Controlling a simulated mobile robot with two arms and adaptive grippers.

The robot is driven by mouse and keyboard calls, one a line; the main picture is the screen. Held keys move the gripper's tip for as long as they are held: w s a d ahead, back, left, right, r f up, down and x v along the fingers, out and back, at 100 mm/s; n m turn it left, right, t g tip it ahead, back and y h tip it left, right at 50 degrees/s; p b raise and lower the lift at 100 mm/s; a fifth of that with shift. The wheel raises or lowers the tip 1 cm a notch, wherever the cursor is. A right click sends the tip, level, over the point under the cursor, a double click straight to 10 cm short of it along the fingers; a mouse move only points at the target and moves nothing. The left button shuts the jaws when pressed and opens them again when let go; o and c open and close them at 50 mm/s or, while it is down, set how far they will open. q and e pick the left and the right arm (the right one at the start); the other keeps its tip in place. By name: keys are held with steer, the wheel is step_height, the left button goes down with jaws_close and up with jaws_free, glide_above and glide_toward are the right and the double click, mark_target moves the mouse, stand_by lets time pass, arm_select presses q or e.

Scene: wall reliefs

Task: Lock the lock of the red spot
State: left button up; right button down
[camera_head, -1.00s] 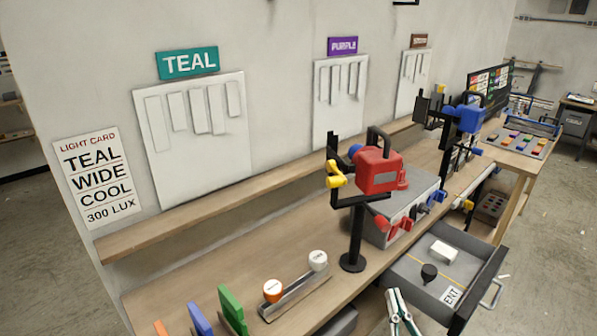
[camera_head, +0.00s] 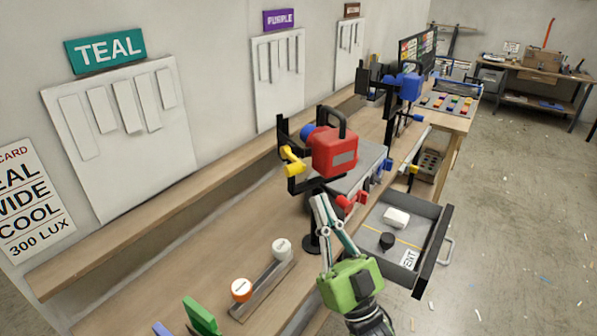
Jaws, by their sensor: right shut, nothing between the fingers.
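The red spot (camera_head: 335,152) is a red lamp body with a black top handle, on a black bracket and post above the bench. A yellow knob or lever (camera_head: 292,160) sits at its left on the bracket, with a blue knob (camera_head: 307,131) behind the body. A red lever (camera_head: 351,203) shows below it; I cannot tell whether it belongs to the spot or the grey box. My right gripper (camera_head: 321,200) is shut and empty, its fingertips just below the red spot and left of the red lever in the picture, overlapping the post. Contact cannot be told. My left gripper is not in view.
A blue spot (camera_head: 409,86) stands farther along the bench. A grey box (camera_head: 347,184) is behind my gripper. An open drawer (camera_head: 430,228) with a white block and black knob juts out at right.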

steer(key=p+x, duration=0.5)
steer(key=x, duration=0.4)
steer(key=f, duration=0.1)
steer(key=w+f, duration=0.1)
steer(key=a+f, duration=0.1)
steer(key=f, duration=0.1)
steer(key=shift+w, duration=0.2)
